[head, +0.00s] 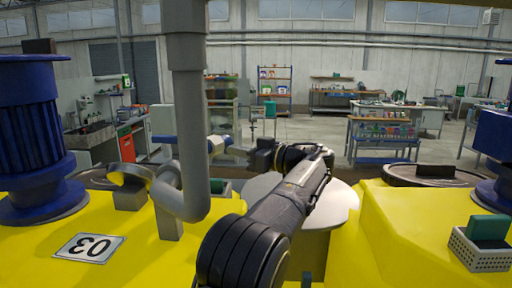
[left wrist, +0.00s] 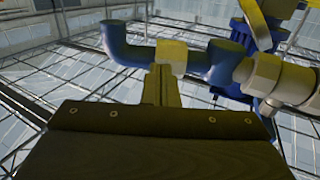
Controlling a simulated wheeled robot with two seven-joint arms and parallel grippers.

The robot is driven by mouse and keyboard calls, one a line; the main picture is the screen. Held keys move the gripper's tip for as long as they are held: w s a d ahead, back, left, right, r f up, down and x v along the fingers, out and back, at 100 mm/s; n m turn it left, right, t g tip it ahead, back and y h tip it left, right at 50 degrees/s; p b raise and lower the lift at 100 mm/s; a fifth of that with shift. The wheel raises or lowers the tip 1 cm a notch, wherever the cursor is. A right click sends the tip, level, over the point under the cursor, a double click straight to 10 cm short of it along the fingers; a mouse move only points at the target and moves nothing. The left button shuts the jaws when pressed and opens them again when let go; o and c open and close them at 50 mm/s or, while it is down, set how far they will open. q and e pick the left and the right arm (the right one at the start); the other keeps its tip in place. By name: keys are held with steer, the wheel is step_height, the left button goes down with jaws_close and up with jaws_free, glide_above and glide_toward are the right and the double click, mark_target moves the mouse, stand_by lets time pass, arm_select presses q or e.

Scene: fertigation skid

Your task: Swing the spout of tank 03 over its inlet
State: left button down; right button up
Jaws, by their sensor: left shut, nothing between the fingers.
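The yellow tank at the left bears the plate 03 (head: 88,247). A blue pipe with pale fittings, seemingly the spout (head: 216,144), lies level behind the grey upright pipe; its blue left end shows beyond that pipe. In the left wrist view the blue bent pipe (left wrist: 122,45) has a yellow middle band and pale couplings. My left gripper (head: 252,154) is shut and empty, just right of the spout. Its fingertips (left wrist: 161,72) appear close below the yellow band; I cannot tell if they touch. The inlet cannot be made out surely. My right gripper is out of view.
A blue motor (head: 32,140) stands at the left. Another yellow tank (head: 400,235) is at the right, with a perforated basket (head: 480,250).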

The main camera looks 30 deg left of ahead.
mark_target(224, 146)
arm_select(q)
steer(key=shift+a, duration=0.8)
steer(key=shift+f, duration=0.1)
steer(key=a+b, duration=0.2)
steer(key=w+a+b, duration=0.1)
steer(key=b, duration=0.1)
steer(key=shift+a+f, duration=0.15)
steer(key=shift+a, duration=0.55)
steer(key=shift+r, duration=0.3)
